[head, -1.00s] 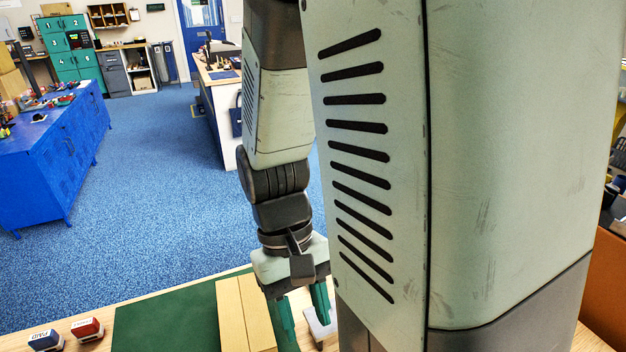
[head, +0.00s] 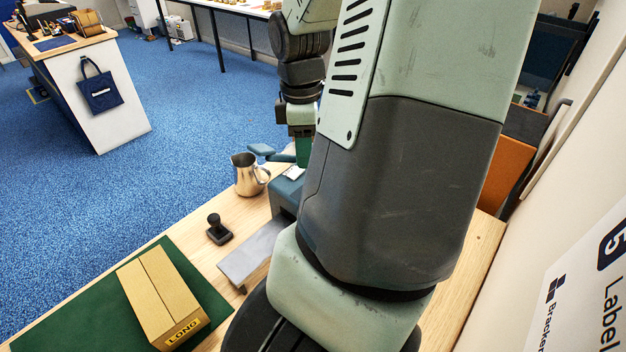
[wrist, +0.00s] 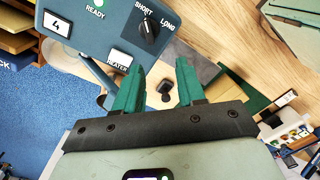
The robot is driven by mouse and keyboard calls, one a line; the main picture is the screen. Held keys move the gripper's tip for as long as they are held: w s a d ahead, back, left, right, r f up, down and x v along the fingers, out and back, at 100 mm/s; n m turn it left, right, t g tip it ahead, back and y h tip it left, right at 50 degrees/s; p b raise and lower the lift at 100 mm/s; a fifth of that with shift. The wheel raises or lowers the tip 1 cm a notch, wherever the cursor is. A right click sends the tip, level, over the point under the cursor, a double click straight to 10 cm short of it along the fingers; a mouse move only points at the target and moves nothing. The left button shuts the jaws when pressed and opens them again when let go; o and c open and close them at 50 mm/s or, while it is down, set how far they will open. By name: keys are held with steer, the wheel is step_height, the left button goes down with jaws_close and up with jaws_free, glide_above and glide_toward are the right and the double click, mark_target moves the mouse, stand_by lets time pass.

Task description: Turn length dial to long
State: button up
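The length dial (wrist: 150,31) is a black knob on the blue-grey machine's panel (wrist: 108,20), between the words SHORT and LONG, in the wrist view. I cannot tell for certain which word it points to. My gripper (wrist: 160,66) is open and empty, its green fingertips apart from the dial, which lies beyond them. In the head view my gripper (head: 303,150) hangs at the blue-grey machine (head: 284,196), partly hidden by my arm; the dial is hidden there. A carton (head: 160,290) marked LONG lies on the green mat (head: 70,315).
A metal pitcher (head: 247,176) stands beside the machine at the bench's far edge. A black knobbed object (head: 218,229) and a grey plate (head: 250,255) lie between machine and carton. A HEATER switch (wrist: 121,59) and READY light (wrist: 99,3) are near the dial.

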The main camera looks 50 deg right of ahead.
steer(key=f, duration=0.3)
steer(key=d+f, duration=0.1)
steer(key=f, duration=0.2)
steer(key=d+f, duration=0.1)
steer(key=f, duration=0.3)
steer(key=shift+s+d+f, duration=0.1)
steer(key=shift+s, duration=0.2)
jaws_close()
